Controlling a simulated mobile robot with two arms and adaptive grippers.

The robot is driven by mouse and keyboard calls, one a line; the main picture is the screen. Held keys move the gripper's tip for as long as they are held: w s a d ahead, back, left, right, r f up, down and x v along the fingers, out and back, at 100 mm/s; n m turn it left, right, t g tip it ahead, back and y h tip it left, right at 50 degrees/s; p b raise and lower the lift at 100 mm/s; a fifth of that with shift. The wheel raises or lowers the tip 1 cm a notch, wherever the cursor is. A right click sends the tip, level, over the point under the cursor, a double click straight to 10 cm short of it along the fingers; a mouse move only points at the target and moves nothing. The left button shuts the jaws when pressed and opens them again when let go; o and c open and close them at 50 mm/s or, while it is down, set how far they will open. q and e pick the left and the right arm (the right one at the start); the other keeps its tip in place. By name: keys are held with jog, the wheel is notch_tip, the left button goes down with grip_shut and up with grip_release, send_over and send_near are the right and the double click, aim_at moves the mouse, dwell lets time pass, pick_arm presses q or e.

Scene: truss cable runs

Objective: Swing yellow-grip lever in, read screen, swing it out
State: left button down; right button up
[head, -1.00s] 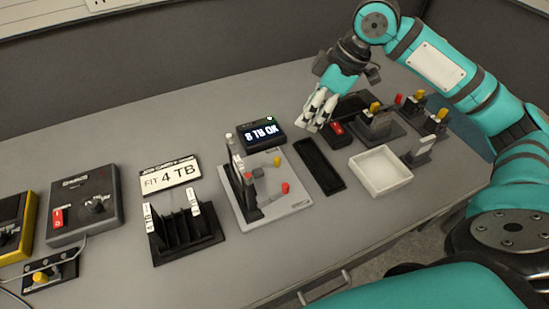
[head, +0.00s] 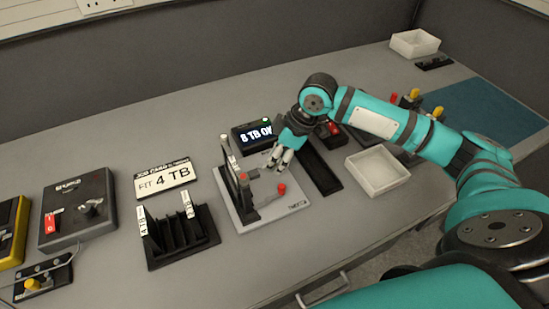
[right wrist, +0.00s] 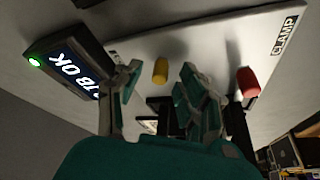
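The clamp fixture (head: 286,208) is a light plate with an upright dark frame (head: 238,180), a red-tipped lever (head: 281,188) and a yellow-grip lever. In the head view my right gripper hides the yellow grip. In the right wrist view the yellow grip (right wrist: 160,71) shows between my open fingers, apparently untouched; the red grip (right wrist: 247,82) is to the right. My right gripper (head: 277,166) is open and low over the plate. The screen (head: 256,134) behind the plate reads "8 TB OK", its last letter partly covered; its green light (right wrist: 35,63) is lit. My left gripper is not in view.
A sign (head: 163,178) reads "FIT 4 TB". A black slotted rack (head: 180,238) stands in front of it. A black tray (head: 318,168) and a white bin (head: 378,172) lie right of the fixture. A grey switch box (head: 76,210) is at left.

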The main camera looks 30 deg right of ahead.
jog(key=shift+a+f, duration=0.1)
jog(key=shift+f, duration=0.2)
jog(key=shift+c, duration=0.5)
grip_shut()
jog(key=p, duration=0.2)
jog(key=m+p, duration=0.2)
jog(key=p, duration=0.1)
jog(key=shift+s+a+r+t+h+p, duration=0.25)
jog(key=shift+t+h+p, duration=0.05)
jog(key=shift+p, duration=0.05)
jog(key=shift+f+m, duration=0.2)
jog(key=shift+m, duration=0.1)
jog(key=shift+o, duration=0.5)
grip_release()
